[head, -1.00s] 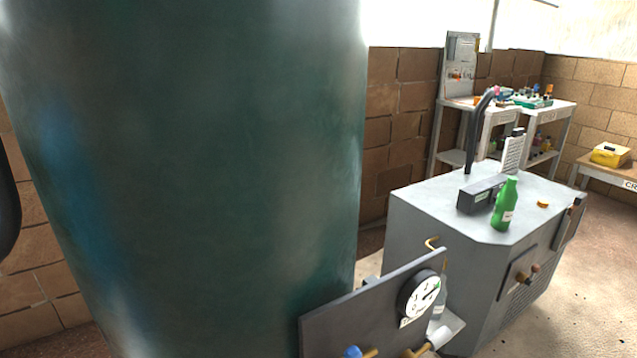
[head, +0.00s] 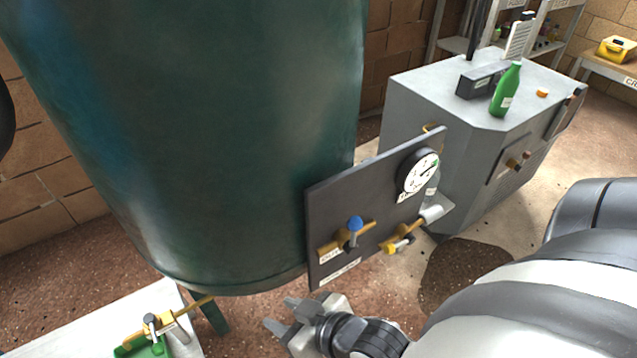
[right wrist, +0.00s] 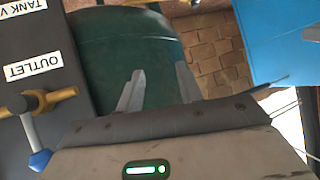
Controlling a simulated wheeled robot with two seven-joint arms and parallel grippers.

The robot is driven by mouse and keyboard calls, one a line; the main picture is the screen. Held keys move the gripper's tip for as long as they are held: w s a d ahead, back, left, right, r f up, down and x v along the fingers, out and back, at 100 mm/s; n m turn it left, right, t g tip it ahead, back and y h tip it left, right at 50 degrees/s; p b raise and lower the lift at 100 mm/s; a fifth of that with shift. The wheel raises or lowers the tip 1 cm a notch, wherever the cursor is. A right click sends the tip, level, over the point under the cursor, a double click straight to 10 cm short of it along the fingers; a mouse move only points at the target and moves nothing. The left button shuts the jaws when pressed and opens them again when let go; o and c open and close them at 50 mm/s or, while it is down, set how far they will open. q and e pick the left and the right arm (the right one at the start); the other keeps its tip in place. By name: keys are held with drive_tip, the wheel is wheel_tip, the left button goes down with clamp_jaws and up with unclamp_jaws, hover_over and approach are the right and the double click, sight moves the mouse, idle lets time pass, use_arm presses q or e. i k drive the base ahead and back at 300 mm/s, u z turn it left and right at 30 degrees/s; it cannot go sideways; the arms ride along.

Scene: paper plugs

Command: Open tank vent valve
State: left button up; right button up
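A large dark green tank (head: 200,130) fills the left of the head view and also shows in the right wrist view (right wrist: 115,50). My right gripper (head: 279,314) is open and empty, below and left of the panel, also in the right wrist view (right wrist: 160,82).
A grey cabinet (head: 425,110) with a green bottle (head: 506,90) stands behind the panel. At lower left, a white surface (head: 75,325) bears a brass pipe with another valve (head: 152,325). My right arm covers the lower right. A blue surface (right wrist: 280,40) is in the right wrist view.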

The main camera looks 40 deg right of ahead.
sight(389, 248)
drive_tip(key=u, duration=0.75)
drive_tip(key=k, duration=0.65)
drive_tip(key=z, duration=1.55)
drive_tip(key=i, duration=0.5)
drive_tip(key=z, duration=0.05)
